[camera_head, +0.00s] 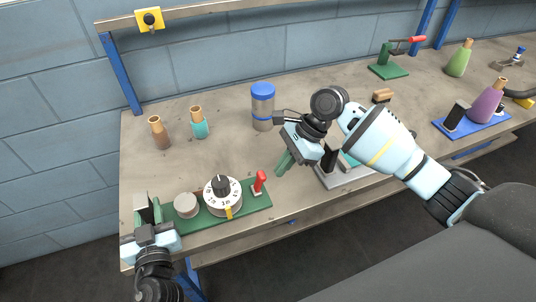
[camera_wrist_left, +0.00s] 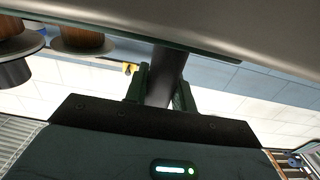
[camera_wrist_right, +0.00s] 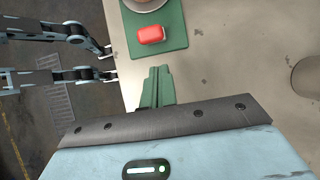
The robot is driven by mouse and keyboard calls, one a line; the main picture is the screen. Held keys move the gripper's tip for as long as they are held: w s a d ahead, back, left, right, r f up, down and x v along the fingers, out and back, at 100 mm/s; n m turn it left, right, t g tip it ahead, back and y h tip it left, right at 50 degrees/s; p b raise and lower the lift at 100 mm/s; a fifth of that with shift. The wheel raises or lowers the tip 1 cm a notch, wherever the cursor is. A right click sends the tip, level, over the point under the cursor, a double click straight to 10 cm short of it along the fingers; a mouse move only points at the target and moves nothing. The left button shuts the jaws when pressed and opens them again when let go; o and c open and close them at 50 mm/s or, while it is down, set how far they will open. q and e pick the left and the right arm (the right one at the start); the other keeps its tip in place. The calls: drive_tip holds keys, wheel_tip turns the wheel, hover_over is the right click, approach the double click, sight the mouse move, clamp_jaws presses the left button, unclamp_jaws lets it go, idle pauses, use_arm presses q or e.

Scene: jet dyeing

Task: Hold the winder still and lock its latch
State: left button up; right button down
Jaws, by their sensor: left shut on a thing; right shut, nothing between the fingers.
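The winder is a green base plate (camera_head: 240,208) near the front edge of the bench, with a grey disc (camera_head: 186,205), a white numbered dial with a black knob (camera_head: 221,186) and a red-handled latch (camera_head: 259,180) at its right end. My left gripper (camera_head: 147,207) is at the plate's left end. In the left wrist view its green fingers are shut on a dark post (camera_wrist_left: 165,78). My right gripper (camera_head: 284,163) is shut and empty, just right of and apart from the latch. The right wrist view shows the latch's red handle (camera_wrist_right: 152,34) beyond the closed fingertips (camera_wrist_right: 157,82).
A blue-capped jar (camera_head: 262,106), a brown bottle (camera_head: 159,132) and a teal bottle (camera_head: 198,123) stand behind the winder. A grey device (camera_head: 345,179) lies partly hidden under my right arm. A green stand with a red lever (camera_head: 388,68) is further back.

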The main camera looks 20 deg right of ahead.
sight(260, 173)
drive_tip(key=shift+a+r, duration=0.15)
drive_tip(key=shift+a, duration=0.35)
drive_tip(key=shift+a+r, duration=0.15)
drive_tip(key=shift+a, duration=0.35)
drive_tip(key=shift+a+r, duration=0.3)
drive_tip(key=shift+a, duration=0.15)
drive_tip(key=shift+a+r, duration=0.4)
drive_tip(key=shift+a, duration=0.45)
drive_tip(key=shift+a+r, duration=0.2)
drive_tip(key=shift+a, duration=0.85)
drive_tip(key=shift+d+r, duration=0.1)
drive_tip(key=shift+r, duration=0.7)
drive_tip(key=shift+d, duration=0.1)
